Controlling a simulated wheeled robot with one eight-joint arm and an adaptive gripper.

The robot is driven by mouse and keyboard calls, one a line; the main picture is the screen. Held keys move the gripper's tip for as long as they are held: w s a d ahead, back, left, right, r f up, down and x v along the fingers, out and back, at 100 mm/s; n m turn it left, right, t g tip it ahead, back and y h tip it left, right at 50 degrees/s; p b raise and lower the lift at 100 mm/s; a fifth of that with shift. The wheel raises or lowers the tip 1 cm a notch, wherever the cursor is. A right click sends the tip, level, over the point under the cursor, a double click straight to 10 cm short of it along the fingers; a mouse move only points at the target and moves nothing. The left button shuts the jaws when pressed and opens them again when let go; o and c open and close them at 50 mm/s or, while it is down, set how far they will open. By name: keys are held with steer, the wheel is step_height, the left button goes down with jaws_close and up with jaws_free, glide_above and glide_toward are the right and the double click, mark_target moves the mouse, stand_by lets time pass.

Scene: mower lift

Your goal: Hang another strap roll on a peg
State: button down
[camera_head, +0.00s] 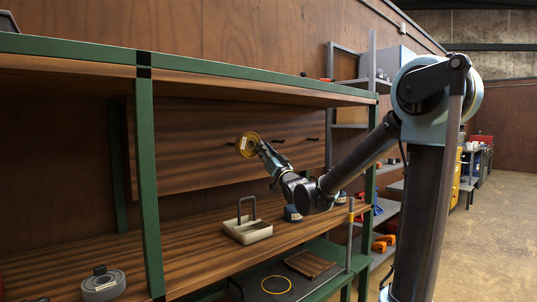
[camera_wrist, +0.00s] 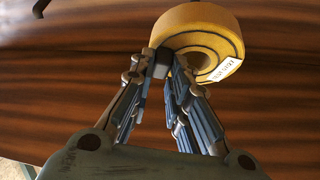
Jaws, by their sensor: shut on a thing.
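A yellow strap roll (camera_head: 247,144) with a white label is held up in front of the wooden back panel (camera_head: 185,160). In the wrist view the roll (camera_wrist: 200,22) sits at the fingertips, its label towards the right. My gripper (camera_head: 263,148) is shut on the roll's rim; the fingers also show in the wrist view (camera_wrist: 172,62). Dark pegs stick out of the panel: one (camera_head: 279,141) just right of the roll, another (camera_head: 312,139) further right. A dark peg end (camera_wrist: 40,7) shows at the wrist view's upper left. I cannot tell whether the roll touches a peg.
A pale tray with a dark handle (camera_head: 247,231) stands on the wooden bench shelf below. A grey roll (camera_head: 103,286) lies at the front left. A green post (camera_head: 148,185) and the upper shelf (camera_head: 200,80) frame the space. Blue-based items (camera_head: 292,213) stand right of the tray.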

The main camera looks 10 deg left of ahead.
steer(key=w+a+f, duration=0.1)
steer(key=w+a, duration=0.6)
steer(key=a, duration=0.1)
steer(key=shift+w+a+f, duration=0.15)
steer(key=shift+a+f, duration=0.05)
steer(key=shift+a, duration=0.15)
stand_by(1.2)
stand_by(0.5)
steer(key=c, duration=1.4)
jaws_free()
steer(key=shift+c, duration=0.2)
steer(key=d+r+v, duration=0.1)
steer(key=v, duration=0.8)
steer(key=d+r+v, duration=0.1)
steer(key=v, duration=0.8)
steer(key=shift+s+r, duration=0.2)
steer(key=shift+r, duration=0.2)
